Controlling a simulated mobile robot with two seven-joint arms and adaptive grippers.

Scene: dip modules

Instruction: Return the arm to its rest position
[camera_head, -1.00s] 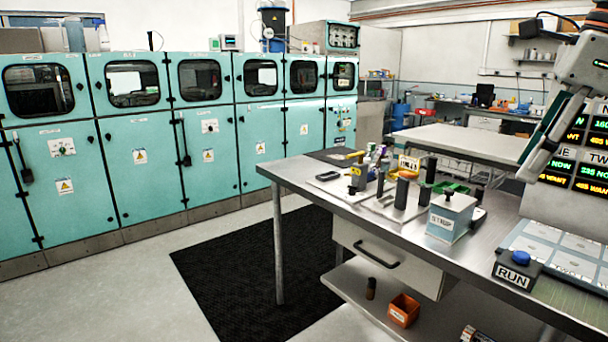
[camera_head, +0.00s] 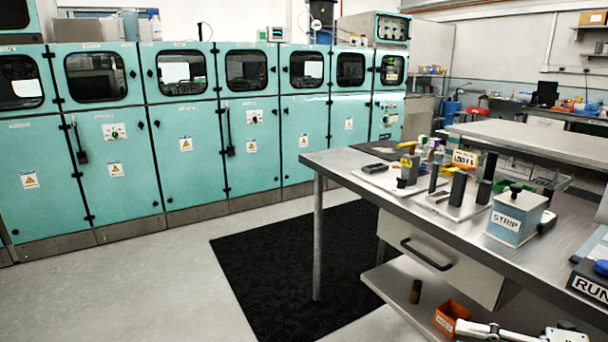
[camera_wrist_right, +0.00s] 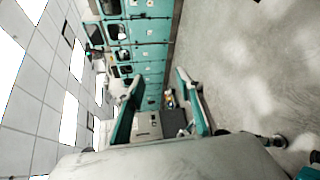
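My right gripper (camera_wrist_right: 160,80) shows in the right wrist view as two teal-lined fingers spread apart, with nothing between them. Beyond the fingers are the teal cabinets and the pale floor, seen sideways. In the head view a white and black part of my own arm (camera_head: 520,332) lies at the bottom right edge, in front of the workbench; I cannot make out its fingers there. My left gripper is in neither current view.
A steel workbench (camera_head: 345,165) on the right carries several small modules, a STRIP box (camera_head: 515,218) and a RUN button box (camera_head: 590,283). An orange bin (camera_head: 450,316) sits on its lower shelf. Teal cabinets (camera_head: 180,155) line the back. The floor at left is clear.

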